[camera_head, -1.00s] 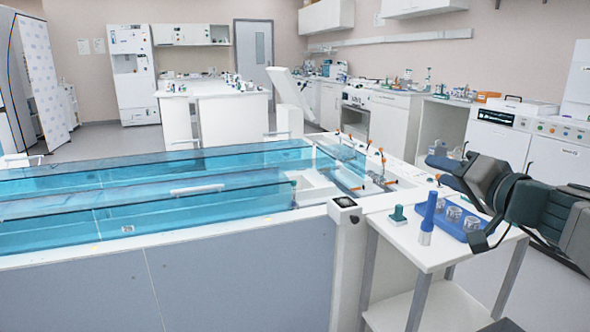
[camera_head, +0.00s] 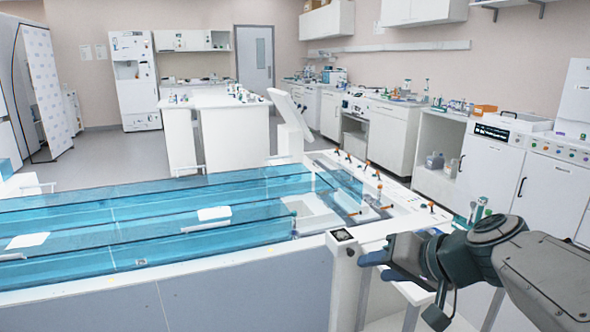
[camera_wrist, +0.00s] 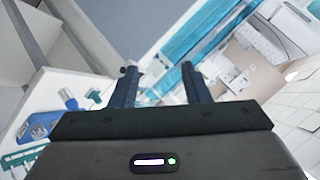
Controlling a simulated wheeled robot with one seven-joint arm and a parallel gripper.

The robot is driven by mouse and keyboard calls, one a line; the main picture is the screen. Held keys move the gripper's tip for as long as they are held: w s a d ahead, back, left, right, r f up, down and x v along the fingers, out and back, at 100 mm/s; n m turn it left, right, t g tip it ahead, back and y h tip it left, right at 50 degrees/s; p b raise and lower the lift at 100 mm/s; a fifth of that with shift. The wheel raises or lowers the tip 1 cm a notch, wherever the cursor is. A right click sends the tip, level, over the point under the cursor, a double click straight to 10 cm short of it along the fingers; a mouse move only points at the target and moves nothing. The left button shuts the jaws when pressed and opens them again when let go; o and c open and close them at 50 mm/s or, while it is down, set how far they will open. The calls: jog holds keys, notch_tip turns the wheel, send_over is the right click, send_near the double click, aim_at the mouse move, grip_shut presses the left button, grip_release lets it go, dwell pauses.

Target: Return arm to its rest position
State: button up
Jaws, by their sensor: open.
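My gripper (camera_head: 378,268) is at the end of my dark arm, which reaches in from the lower right in the head view. Its fingers point left, in front of the tank's corner. In the wrist view my gripper (camera_wrist: 160,82) has its two dark blue fingers apart with nothing between them. A side table (camera_head: 411,293) is mostly hidden behind my arm in the head view. In the wrist view a blue item (camera_wrist: 46,118) and small green pieces show on a white surface at the left, clear of the fingers.
A long water tank (camera_head: 150,242) with clear walls fills the left and middle. Its control post (camera_head: 343,238) stands close to my gripper. White cabinets (camera_head: 489,172) line the right wall, and a white island bench (camera_head: 222,138) stands behind. Open floor (camera_head: 110,158) lies beyond the tank.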

jog(key=s+r+n+g+h+p, duration=0.2)
jog(key=s+g+h+p, duration=0.3)
jog(key=s+p, duration=0.7)
jog(key=shift+r+g+h+p, duration=0.3)
jog(key=shift+h+p, duration=0.3)
jog(key=shift+p, duration=0.3)
jog(key=shift+a, duration=0.1)
